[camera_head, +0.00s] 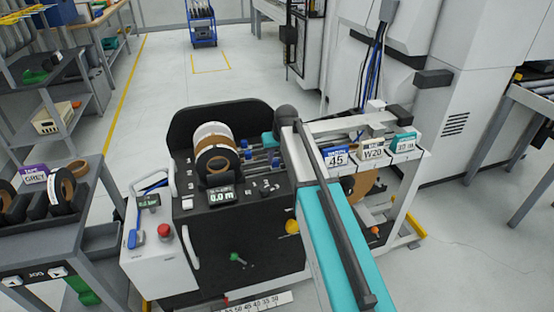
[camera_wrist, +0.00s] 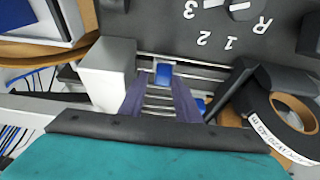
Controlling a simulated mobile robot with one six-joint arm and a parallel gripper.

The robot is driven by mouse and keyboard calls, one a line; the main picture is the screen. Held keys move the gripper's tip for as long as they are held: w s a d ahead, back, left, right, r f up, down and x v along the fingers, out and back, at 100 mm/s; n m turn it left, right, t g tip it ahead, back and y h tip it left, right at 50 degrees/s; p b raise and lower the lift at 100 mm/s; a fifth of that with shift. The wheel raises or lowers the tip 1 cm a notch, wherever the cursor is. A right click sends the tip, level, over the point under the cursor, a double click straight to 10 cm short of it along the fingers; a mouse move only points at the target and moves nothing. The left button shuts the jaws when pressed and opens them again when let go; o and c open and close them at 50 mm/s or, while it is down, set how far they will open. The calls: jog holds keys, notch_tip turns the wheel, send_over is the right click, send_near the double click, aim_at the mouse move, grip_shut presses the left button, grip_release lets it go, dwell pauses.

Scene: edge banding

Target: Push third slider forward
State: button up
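Several blue slider knobs sit on parallel metal rails (camera_head: 260,150) in the machine's top. One blue slider (camera_wrist: 163,72) shows in the wrist view, between or just past the fingertips. A second blue one (camera_wrist: 201,104) is partly hidden by the right finger. My gripper (camera_wrist: 160,82) is open, its two dark purple fingers spread on either side of the rails. Whether a finger touches a slider, I cannot tell. In the head view a teal and dark part (camera_head: 269,138) stands at the rails, and the fingers cannot be made out there.
A black tape reel (camera_head: 216,163) stands left of the rails, and a labelled reel (camera_wrist: 292,115) is close on the right in the wrist view. A grey block (camera_wrist: 107,73) is close on the left. The panel display (camera_head: 222,197) lies in front.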

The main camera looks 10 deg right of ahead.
jog(key=b+v, duration=0.1)
jog(key=v, duration=1.1)
jog(key=shift+s+r+b, duration=0.15)
jog(key=shift+r+b, duration=0.1)
jog(key=shift+b, duration=0.05)
jog(key=shift+d, duration=0.1)
